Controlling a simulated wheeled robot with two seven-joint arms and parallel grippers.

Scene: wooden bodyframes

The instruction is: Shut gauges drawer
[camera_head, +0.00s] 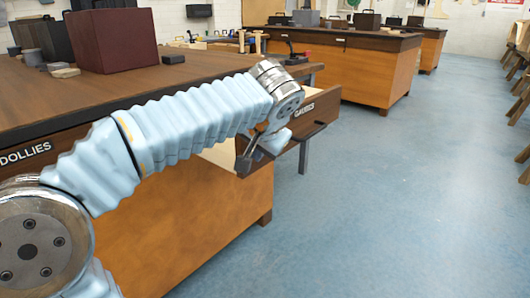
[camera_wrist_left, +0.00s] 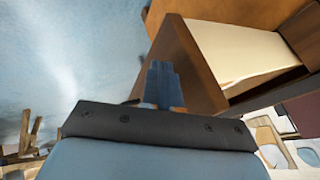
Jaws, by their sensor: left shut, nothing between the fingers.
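The gauges drawer (camera_head: 306,114) is dark brown, with a white "GAUGES" label on its front and a dark handle (camera_head: 308,133) on it. It stands pulled out of the near workbench (camera_head: 180,80). My left gripper (camera_head: 247,158) is at the left end of the drawer front, pointing down. In the left wrist view the left gripper (camera_wrist_left: 160,82) shows shut and empty beside the drawer front (camera_wrist_left: 190,68). The drawer's pale inside (camera_wrist_left: 240,52) shows behind that front. I cannot tell whether the fingers touch it. My right gripper is not in view.
A drawer labelled "DOLLIES" (camera_head: 25,155) is at the left of the same bench. A dark red box (camera_head: 112,40) stands on the benchtop. Another workbench (camera_head: 350,65) stands behind.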

